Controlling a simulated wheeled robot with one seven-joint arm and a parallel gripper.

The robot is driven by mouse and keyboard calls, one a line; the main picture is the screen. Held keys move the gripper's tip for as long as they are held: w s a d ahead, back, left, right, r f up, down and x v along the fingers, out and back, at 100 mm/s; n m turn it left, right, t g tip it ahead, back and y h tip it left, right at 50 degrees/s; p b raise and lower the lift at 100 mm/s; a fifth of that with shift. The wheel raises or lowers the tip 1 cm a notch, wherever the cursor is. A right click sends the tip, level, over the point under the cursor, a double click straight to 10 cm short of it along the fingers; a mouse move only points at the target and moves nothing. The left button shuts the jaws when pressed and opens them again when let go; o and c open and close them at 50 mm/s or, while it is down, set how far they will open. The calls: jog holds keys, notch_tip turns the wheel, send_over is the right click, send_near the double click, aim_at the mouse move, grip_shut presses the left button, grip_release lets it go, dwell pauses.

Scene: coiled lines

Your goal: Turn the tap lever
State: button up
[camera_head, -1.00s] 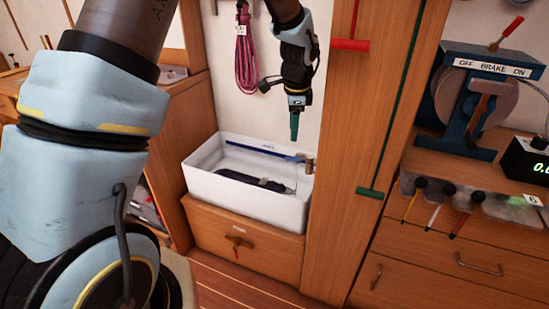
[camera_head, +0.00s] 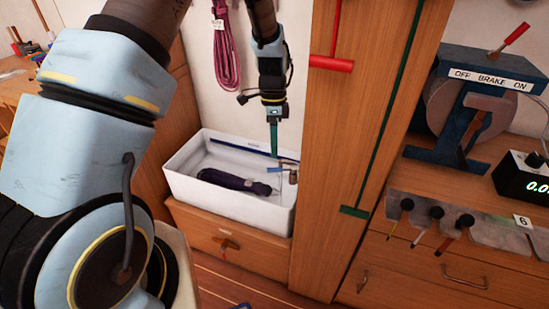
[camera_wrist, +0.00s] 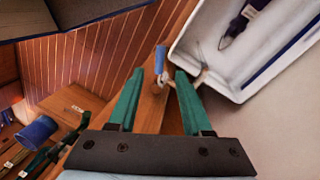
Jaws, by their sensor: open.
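The tap (camera_head: 293,177) is a small brownish fitting at the right end of the white sink. Its blue lever (camera_head: 287,161) lies across the top. My gripper (camera_head: 274,150) points down with green fingers, just left of the lever in the head view. In the wrist view my gripper (camera_wrist: 159,72) is open and empty. The blue lever (camera_wrist: 160,59) appears in line with the gap between the fingertips, beyond them. The tap body sits just below it there, with a spout toward the sink. I cannot tell the exact distance left.
The white sink (camera_head: 226,202) holds a dark tool (camera_head: 236,180). A wooden post (camera_head: 330,205) stands close right of the tap, with red (camera_head: 331,63) and green (camera_head: 354,211) T-handles. A purple coiled line (camera_head: 226,55) hangs behind. A brake drum unit (camera_head: 462,125) stands farther right.

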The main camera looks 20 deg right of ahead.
aim_at(281, 170)
jog(key=f, duration=0.2)
jog(key=f+p, duration=0.1)
jog(key=f, duration=0.1)
jog(key=s+f, duration=0.1)
jog(key=f, duration=0.1)
jog(key=shift+a, duration=0.2)
grip_shut()
dwell(1.2)
